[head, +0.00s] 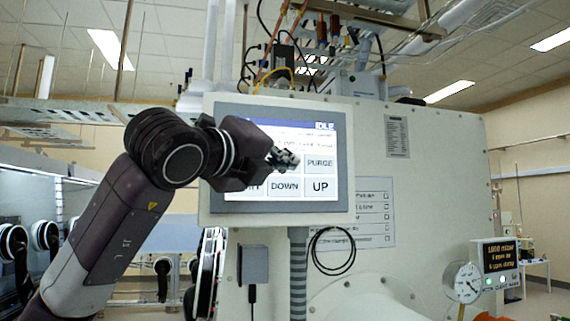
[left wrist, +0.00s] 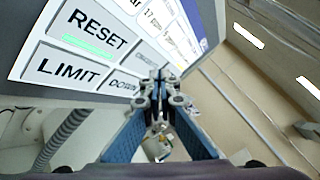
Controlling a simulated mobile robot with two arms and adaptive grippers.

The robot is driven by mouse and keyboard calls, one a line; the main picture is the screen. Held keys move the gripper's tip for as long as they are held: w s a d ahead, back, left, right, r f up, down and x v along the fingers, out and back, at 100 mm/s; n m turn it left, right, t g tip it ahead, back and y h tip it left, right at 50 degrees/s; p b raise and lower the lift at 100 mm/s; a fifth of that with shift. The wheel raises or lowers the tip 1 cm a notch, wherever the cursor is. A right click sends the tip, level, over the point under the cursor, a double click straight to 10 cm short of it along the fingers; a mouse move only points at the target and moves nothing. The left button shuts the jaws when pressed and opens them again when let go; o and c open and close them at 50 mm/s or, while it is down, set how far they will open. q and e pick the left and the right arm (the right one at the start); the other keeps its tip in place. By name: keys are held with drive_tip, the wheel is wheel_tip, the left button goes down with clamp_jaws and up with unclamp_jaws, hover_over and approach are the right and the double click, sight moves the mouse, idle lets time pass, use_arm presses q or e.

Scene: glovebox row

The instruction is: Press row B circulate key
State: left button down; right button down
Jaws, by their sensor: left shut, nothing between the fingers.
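A touch screen (head: 330,140) on a light-framed panel reads IDLE at its top. Its keys PURGE (head: 320,163), DOWN (head: 284,187) and UP (head: 320,187) show in the head view. In the left wrist view the RESET key (left wrist: 95,31), with a green bar, and the LIMIT key (left wrist: 68,68) are readable. A key beside RESET, above DOWN, seems to be circulate (left wrist: 150,58); its lettering is small and partly cut off by my fingers. My left gripper (head: 287,160) is shut and empty in front of that key. I cannot tell whether the fingertips touch the screen. No row B label is readable.
The panel stands on a grey ribbed post (head: 298,270) before a large white cabinet (head: 440,150). A round gauge (head: 467,283) and a small dark display (head: 500,262) are at the lower right. Glovebox ports (head: 45,236) line the left.

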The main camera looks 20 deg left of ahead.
use_arm(q)
drive_tip(key=shift+w+a, duration=0.1)
idle(0.7)
drive_tip(key=shift+w+a, duration=0.15)
drive_tip(key=shift+w, duration=0.1)
drive_tip(key=shift+w+a, duration=0.25)
drive_tip(key=shift+w, duration=0.05)
idle(1.0)
drive_tip(key=shift+s, duration=0.1)
drive_tip(key=shift+s+d+b, duration=0.5)
drive_tip(key=shift+s+b, duration=0.1)
drive_tip(key=shift+b, duration=0.05)
